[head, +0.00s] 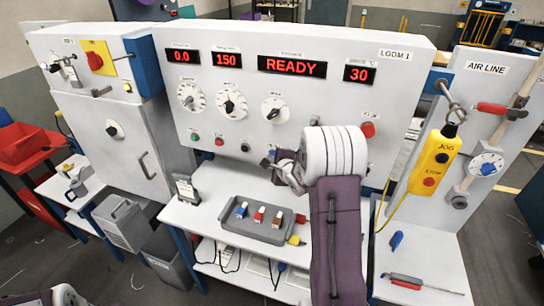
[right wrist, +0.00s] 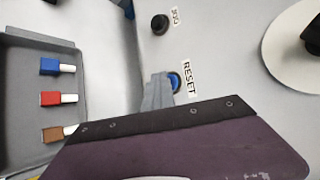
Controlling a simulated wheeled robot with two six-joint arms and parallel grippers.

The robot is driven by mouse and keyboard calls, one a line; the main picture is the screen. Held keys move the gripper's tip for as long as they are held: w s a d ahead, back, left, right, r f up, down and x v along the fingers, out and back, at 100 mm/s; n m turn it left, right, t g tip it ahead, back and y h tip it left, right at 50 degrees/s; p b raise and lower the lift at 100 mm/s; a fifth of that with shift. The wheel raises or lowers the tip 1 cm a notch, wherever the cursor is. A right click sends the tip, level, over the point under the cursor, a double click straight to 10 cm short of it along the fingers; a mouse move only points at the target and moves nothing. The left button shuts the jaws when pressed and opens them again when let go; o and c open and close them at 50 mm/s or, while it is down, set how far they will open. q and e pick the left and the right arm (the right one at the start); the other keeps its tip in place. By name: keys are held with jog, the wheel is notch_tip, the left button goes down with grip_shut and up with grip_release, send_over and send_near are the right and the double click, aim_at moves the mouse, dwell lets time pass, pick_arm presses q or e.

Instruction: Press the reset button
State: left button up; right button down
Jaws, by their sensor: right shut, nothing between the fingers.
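The reset button is a small blue knob on the white console front. It shows in the right wrist view (right wrist: 175,82) beside the RESET label (right wrist: 190,78). My right gripper (right wrist: 157,90) is shut and empty, its grey fingertips right at the left side of the button and partly covering it. I cannot tell whether they touch it. In the head view my right gripper (head: 270,163) is at the lower console front, below the dials. The display (head: 292,66) reads READY. My left gripper is not in view; only a bit of my left arm shows at the bottom left.
A black button (right wrist: 160,24) labelled JOG is near the reset button. A grey tray (head: 250,228) with blue, red and brown pieces lies on the shelf below. A red button (head: 368,130) is to the right. A yellow pendant (head: 434,160) hangs farther right.

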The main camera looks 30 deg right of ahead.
jog(key=shift+s+a, duration=0.55)
jog(key=shift+a, duration=0.05)
jog(key=shift+s+a+b, duration=0.6)
jog(key=shift+s+a, duration=1)
jog(key=shift+a, duration=0.3)
dwell(1.2)
